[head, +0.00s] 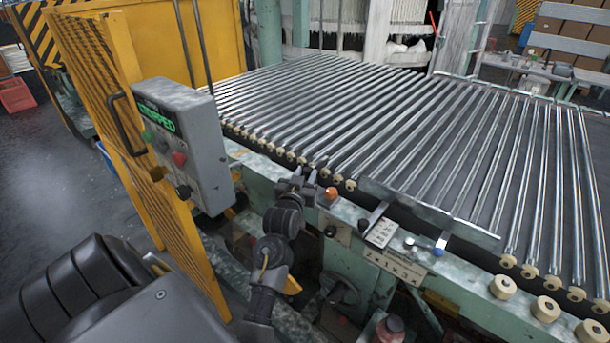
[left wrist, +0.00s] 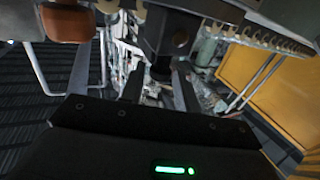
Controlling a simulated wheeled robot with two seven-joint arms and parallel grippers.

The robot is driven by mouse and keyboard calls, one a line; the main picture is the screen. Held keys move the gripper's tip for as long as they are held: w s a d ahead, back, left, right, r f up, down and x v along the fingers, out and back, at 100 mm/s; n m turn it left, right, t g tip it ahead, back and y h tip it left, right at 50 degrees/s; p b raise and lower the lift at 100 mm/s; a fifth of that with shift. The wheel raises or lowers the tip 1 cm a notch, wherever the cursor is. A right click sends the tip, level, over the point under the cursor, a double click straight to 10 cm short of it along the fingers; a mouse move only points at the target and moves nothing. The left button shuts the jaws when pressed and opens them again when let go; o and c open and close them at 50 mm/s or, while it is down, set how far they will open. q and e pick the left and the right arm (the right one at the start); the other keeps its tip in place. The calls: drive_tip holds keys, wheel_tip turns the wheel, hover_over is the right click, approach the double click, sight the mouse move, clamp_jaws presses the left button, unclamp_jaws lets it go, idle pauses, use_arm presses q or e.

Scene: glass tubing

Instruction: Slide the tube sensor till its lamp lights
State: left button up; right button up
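The tube sensor appears as a small dark block with an orange lamp (head: 331,193) on the green rail at the conveyor's near edge. The lamp looks dull, with no clear glow. My left gripper (head: 298,184) is just left of the lamp, at the rail, and partly hides what is there. In the left wrist view a black block (left wrist: 163,45) lies between or just beyond the fingers of my left gripper (left wrist: 158,88). The fingers stand apart; contact with the block is not clear. A brownish-orange rounded part (left wrist: 66,22) shows at top left there. My right gripper is out of view.
Glass tubes (head: 330,100) lie in rows across the conveyor. A grey control box (head: 185,140) and yellow guard (head: 110,100) stand left of my gripper.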

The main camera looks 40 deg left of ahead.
use_arm(q)
drive_tip(key=shift+o, duration=1.3)
drive_tip(key=b+v, duration=0.2)
drive_tip(key=v, duration=0.8)
drive_tip(key=shift+s, duration=0.4)
drive_tip(key=shift+d, duration=0.2)
